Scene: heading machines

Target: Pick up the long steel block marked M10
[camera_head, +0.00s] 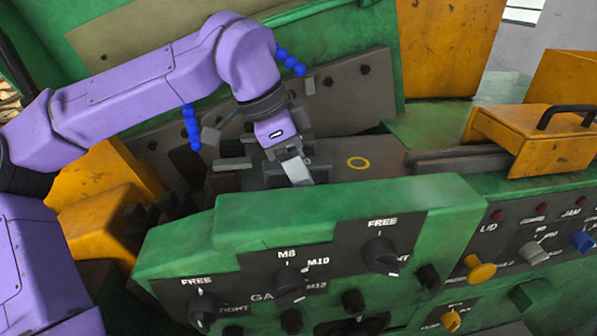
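My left gripper (290,163) points down into the machine's recess, behind the green front panel. A short light-grey steel piece (297,171) shows at its tip; I cannot tell whether it is a finger or a held part. Grey steel parts lie around it, including a narrow bar (232,164) just to its left. No M10 mark is readable on any block, so I cannot tell which is the M10 block. The gripper's fingers are partly hidden, and their opening is unclear. My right gripper is out of view.
The green control panel (350,215) stands in front of the recess, with black knobs, one dial (290,286) marked M8, M10 and M12. A yellow handled cover (535,135) is at right. Blue segmented hoses (291,62) hang behind.

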